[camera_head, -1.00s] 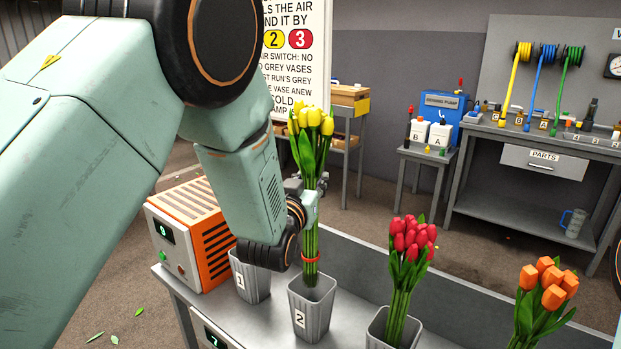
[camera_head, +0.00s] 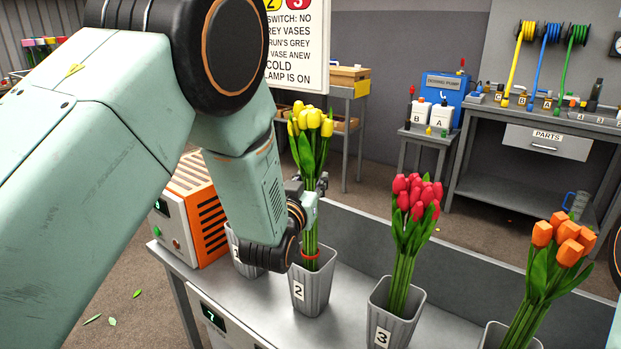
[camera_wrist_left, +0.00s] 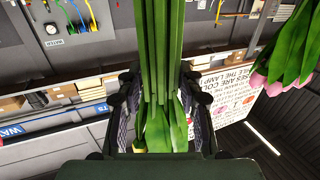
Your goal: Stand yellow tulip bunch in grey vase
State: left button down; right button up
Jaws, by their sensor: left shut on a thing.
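The yellow tulip bunch (camera_head: 308,122) stands nearly upright in my left gripper (camera_head: 314,192), which is shut around its stems. In the left wrist view, its green stems (camera_wrist_left: 162,45) and leaves pass between the fingers. The lower stems go into the mouth of grey vase 2 (camera_head: 312,292), with the red band (camera_head: 310,255) around rim height. The stem ends are hidden inside the vase, so I cannot tell whether they touch its bottom. My right gripper is not in view.
Grey vase 3 (camera_head: 392,325) with red tulips (camera_head: 416,195) and a partly cut-off vase with orange tulips (camera_head: 560,240) stand to the right on the metal bench (camera_head: 350,275). Vase 1, largely hidden by my wrist, and an orange-sided box (camera_head: 200,210) are left.

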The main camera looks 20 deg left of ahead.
pick_arm(q)
jog(key=shift+f+b, duration=0.5)
jog(key=shift+f, duration=0.3)
notch_tip(320, 180, down, 6)
jog(key=b, duration=0.4)
jog(key=shift+r, duration=0.1)
jog(key=shift+w+f+b, duration=0.1)
jog(key=shift+f+b, duration=0.25)
jog(key=shift+f, duration=0.3)
jog(key=c, duration=0.8)
grip_release()
jog(key=shift+o, duration=0.2)
jog(key=o, duration=0.6)
